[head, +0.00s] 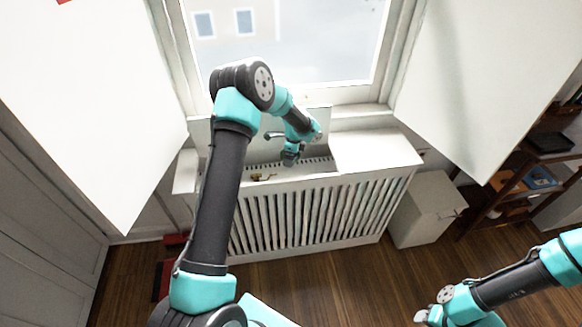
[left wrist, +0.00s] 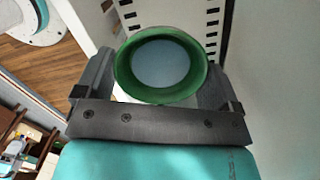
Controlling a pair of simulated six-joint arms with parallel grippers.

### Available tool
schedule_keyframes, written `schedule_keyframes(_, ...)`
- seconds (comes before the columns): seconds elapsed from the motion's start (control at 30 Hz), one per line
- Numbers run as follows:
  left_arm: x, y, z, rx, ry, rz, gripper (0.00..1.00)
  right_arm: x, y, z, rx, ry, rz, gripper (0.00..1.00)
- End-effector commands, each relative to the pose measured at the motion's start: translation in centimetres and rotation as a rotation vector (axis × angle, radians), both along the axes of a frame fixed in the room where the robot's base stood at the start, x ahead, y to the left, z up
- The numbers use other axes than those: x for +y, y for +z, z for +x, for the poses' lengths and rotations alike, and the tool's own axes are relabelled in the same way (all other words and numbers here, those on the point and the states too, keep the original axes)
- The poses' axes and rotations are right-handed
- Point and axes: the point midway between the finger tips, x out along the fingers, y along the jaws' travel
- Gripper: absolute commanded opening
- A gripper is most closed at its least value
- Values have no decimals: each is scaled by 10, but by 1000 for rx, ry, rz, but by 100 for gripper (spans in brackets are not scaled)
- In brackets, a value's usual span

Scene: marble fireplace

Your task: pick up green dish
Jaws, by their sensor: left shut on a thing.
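The green dish (left wrist: 160,68) is round, with a green rim and a grey-blue inside, and fills the upper middle of the left wrist view. My left gripper (left wrist: 158,58) is shut on it, with one dark finger on each side. In the head view my left gripper (head: 291,156) is above the opening in the top of the white slatted radiator cover, below the window. I cannot make out the dish there. My right gripper (head: 424,316) is at the bottom right, above the wood floor and far from the dish; its jaws are too unclear to read.
The white radiator cover (head: 310,215) has a raised flat top section (head: 375,150) right of the opening. A small brass-coloured part (head: 262,177) sits in the opening. White panels flank the window. A white box (head: 425,210) and a dark shelf (head: 520,185) stand at right. Floor in front is largely clear.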

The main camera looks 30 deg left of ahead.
Motion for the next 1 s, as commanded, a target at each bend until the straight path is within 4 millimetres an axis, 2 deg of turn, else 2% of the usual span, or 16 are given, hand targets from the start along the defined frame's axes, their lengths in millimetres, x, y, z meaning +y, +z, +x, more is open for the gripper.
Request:
schedule_keyframes(0.03, 0, 17, 1, -5, 0, 1, 56, 0, 0, 0, 0, 0, 0, 43)
schedule_keyframes(0.2, 0, 64, 1, -5, 0, 1, 56, 0, 0, 0, 0, 0, 0, 43)
schedule_keyframes(0.4, 0, 113, 1, -4, 0, 0, 56, 0, 0, 0, 0, 0, 0, 43)
schedule_keyframes(0.5, 0, 130, 0, -3, 2, 0, 56, 0, 0, 0, 0, 0, 0, 43)
schedule_keyframes(0.7, 0, 149, 0, -1, 0, 0, 56, 0, 0, 0, 0, 0, 0, 43)
schedule_keyframes(1.0, 0, 152, 0, -1, 0, -1, 56, 0, 0, 0, 0, 0, 0, 43)
